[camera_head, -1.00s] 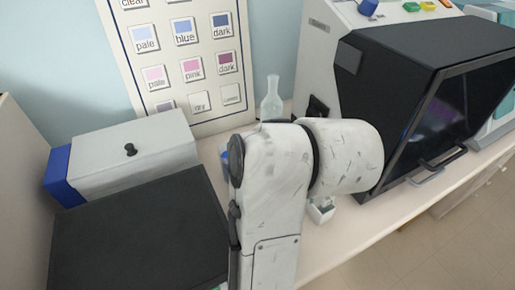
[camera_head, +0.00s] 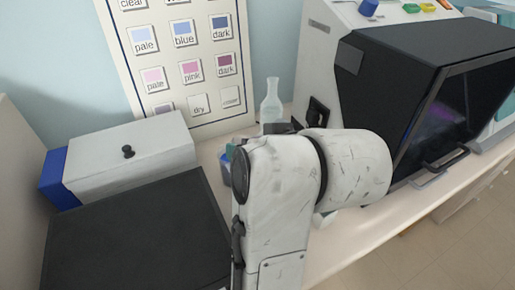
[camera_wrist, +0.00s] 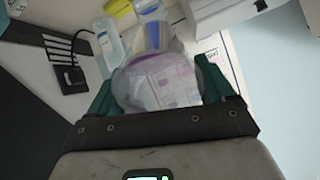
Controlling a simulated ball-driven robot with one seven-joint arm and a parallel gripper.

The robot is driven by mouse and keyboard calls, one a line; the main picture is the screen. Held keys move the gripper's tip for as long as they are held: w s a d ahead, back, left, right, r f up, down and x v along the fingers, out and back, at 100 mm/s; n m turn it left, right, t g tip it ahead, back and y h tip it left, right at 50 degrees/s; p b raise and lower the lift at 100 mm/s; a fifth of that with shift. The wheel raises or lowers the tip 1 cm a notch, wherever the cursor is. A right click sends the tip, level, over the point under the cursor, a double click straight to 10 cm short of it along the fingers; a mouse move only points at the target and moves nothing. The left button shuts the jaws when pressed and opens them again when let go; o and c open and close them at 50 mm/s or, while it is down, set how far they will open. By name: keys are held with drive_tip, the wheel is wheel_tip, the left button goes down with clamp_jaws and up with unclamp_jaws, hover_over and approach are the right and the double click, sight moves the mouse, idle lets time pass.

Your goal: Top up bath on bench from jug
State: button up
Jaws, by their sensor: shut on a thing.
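My gripper (camera_wrist: 163,98) is shut on a clear, see-through vessel (camera_wrist: 135,88), seemingly the jug, with one teal finger on each side of it. The wall chart shows through it in the wrist view. Whether it holds liquid I cannot tell. A small blue container (camera_head: 224,172), possibly the bath, shows at the left edge of my arm in the head view, mostly hidden. A blue-tinted vessel (camera_wrist: 150,12) shows just past the held vessel in the wrist view; I cannot tell whether it is the same thing. My arm hides the gripper in the head view.
A clear narrow-necked flask (camera_head: 271,103) stands at the back, before the colour chart (camera_head: 187,62). A dark-fronted machine (camera_head: 410,95) stands right. A grey-white box (camera_head: 130,160) and black-topped unit (camera_head: 130,240) are left. A clear bottle (camera_wrist: 108,42) and yellow item (camera_wrist: 118,8) are near the held vessel.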

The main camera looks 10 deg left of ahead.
drive_tip(key=shift+s+d+f+t+y+b, duration=0.2)
drive_tip(key=shift+f+t+y+b, duration=0.45)
drive_tip(key=shift+b, duration=1.6)
drive_tip(key=shift+s+d+f+t+y+b, duration=0.1)
drive_tip(key=shift+s+f+t+y+b, duration=0.2)
drive_tip(key=shift+t+b, duration=1.25)
idle(1.8)
drive_tip(key=shift+w+f+g+y+b, duration=0.1)
drive_tip(key=shift+f+g+y+b, duration=0.25)
drive_tip(key=shift+b, duration=1.55)
drive_tip(key=shift+r+g+p, duration=0.25)
drive_tip(key=shift+r+p, duration=0.3)
drive_tip(key=shift+p, duration=0.7)
